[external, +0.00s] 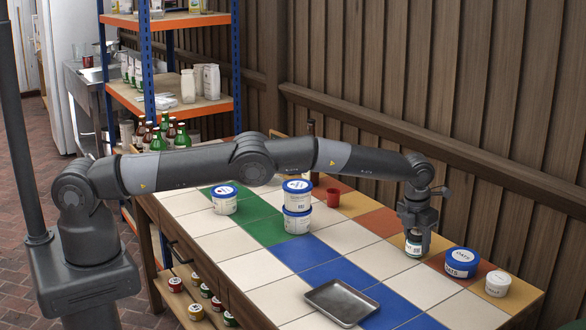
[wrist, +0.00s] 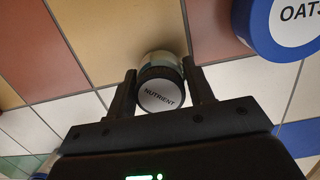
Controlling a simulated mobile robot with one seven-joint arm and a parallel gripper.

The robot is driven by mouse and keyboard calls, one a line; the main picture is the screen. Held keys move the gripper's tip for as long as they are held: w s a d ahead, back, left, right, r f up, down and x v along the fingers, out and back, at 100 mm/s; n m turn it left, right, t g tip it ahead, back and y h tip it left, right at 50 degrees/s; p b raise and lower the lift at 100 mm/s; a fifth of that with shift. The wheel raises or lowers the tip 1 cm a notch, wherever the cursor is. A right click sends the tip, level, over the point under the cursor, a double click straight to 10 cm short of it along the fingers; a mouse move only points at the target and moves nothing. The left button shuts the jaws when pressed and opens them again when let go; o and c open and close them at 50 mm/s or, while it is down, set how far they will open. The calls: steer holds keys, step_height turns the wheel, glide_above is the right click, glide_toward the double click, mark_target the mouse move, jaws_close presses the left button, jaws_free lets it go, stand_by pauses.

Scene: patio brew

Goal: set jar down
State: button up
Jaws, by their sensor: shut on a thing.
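My gripper (external: 416,238) points down over the right part of the tiled table and is shut on the jar. In the wrist view the two fingers of my gripper (wrist: 163,92) stand on either side of the lid. The jar is upright and low at the tabletop (external: 377,258). I cannot tell whether its base touches the tiles.
A blue-lidded OATS tub (external: 461,263) stands close to the right of the jar, with a smaller white tub (external: 497,284) beyond. A metal tray (external: 341,302) lies at the front. Stacked tubs (external: 297,207) and a red cup (external: 333,197) stand left. Pale tiles between tray and jar are clear.

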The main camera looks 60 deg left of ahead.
steer(key=o, duration=1.1)
steer(key=shift+f, duration=0.1)
steer(key=shift+c, duration=0.2)
